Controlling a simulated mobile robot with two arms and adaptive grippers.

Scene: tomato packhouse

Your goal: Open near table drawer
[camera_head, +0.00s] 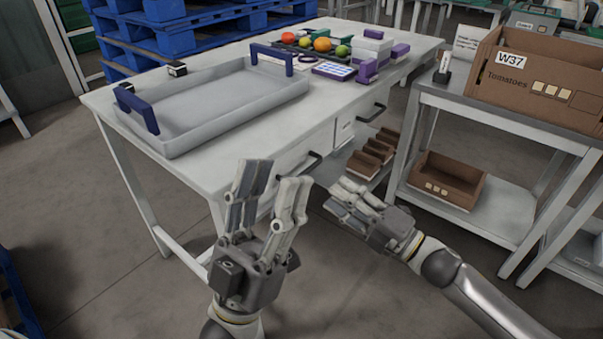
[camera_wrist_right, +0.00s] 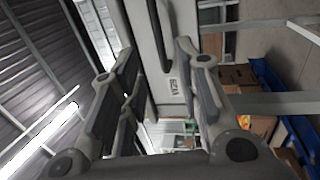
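The white table (camera_head: 215,180) has two drawers along its side. The near drawer (camera_head: 283,170) has a dark bar handle (camera_head: 302,167); its front looks flush with the table, partly hidden by my left gripper. The far drawer's handle (camera_head: 372,113) is further back. My left gripper (camera_head: 273,178) is open and empty, fingers up, in front of the near drawer in the head view. My right gripper (camera_head: 337,196) is to the right of and below the near handle. In the wrist view its fingers (camera_wrist_right: 155,65) are spread, with a dark handle (camera_wrist_right: 159,38) beyond them, not gripped.
A grey tray with blue handles (camera_head: 212,118) stands on the table; tomatoes (camera_head: 322,44) and small boxes lie behind it. A side table (camera_head: 497,113) on the right bears a tomato carton (camera_head: 540,85). Blue pallets (camera_head: 165,40) stand behind.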

